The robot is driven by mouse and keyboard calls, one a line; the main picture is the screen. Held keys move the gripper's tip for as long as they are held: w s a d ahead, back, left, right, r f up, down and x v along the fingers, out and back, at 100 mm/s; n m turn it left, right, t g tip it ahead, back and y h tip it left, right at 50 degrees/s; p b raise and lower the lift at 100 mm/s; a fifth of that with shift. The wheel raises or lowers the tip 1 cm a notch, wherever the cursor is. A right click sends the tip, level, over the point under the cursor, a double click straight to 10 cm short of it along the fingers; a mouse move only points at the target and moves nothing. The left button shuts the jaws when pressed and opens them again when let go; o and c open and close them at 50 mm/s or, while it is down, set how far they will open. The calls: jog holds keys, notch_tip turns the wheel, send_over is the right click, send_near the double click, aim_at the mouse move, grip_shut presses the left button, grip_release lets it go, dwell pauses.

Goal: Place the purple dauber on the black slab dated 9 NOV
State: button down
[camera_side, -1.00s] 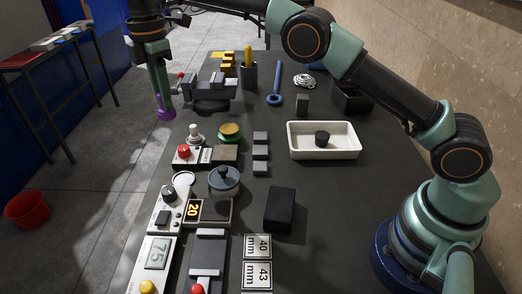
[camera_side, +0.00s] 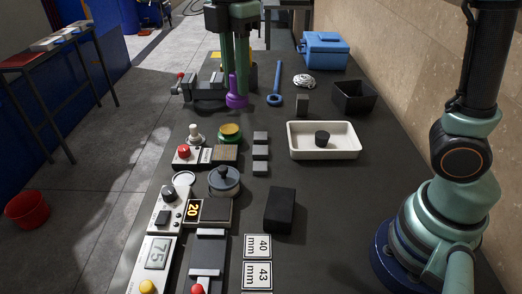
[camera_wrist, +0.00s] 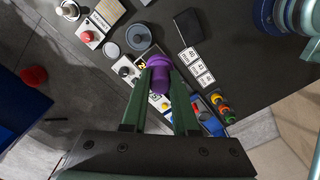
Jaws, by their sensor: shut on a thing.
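A white tray (camera_side: 345,152) with a black puck (camera_side: 322,138) stands right of centre. A grey vise (camera_side: 203,94), a blue wrench (camera_side: 276,88), a lidded grey pot (camera_side: 224,181) and small grey blocks (camera_side: 260,153) stand around. Bare bench shows at right.

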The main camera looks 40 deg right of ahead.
send_over(280, 202)
notch_tip(280, 202, down, 3)
notch_tip(280, 202, down, 20)
jog(key=shift+s+r, duration=0.1)
jog(key=shift+r, duration=0.1)
jog(key=shift+f, duration=0.15)
dwell(0.4)
jog(key=c, duration=0.7)
grip_release()
